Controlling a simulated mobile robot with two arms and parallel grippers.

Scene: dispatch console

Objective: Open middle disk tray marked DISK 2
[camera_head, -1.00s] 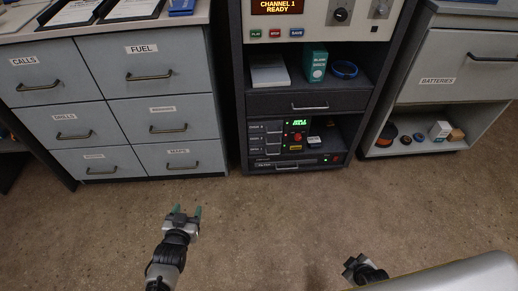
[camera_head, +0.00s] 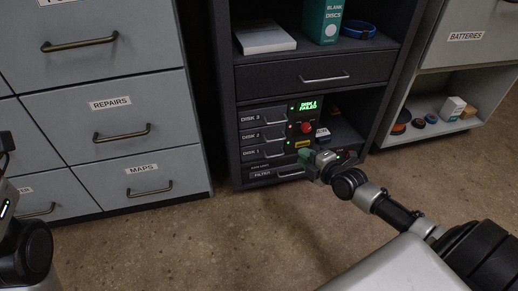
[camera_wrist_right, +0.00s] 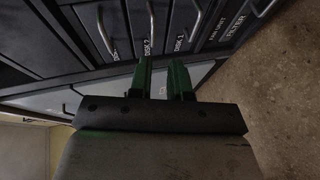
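The DISK 2 tray (camera_head: 258,138) is the middle of the stacked grey trays in the dark cabinet, between DISK 3 (camera_head: 255,119) and DISK 1 (camera_head: 257,154). Its front looks level with the others, so it appears shut. In the right wrist view the DISK 2 tray (camera_wrist_right: 140,22) and its handle lie beyond the fingers. My right gripper (camera_head: 304,156) is just right of and slightly below the trays, near the yellow label. Its two green fingers (camera_wrist_right: 162,70) are apart with nothing between them, not on the handle. Left arm links show at the left edge; the left gripper is out of view.
A red button (camera_head: 306,127) and a green display (camera_head: 308,105) reading FAILED sit right of the trays. A drawer (camera_head: 290,74) is above and a FILTER panel (camera_head: 262,174) below. Drawer cabinets (camera_head: 130,140) stand left. The floor in front is clear.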

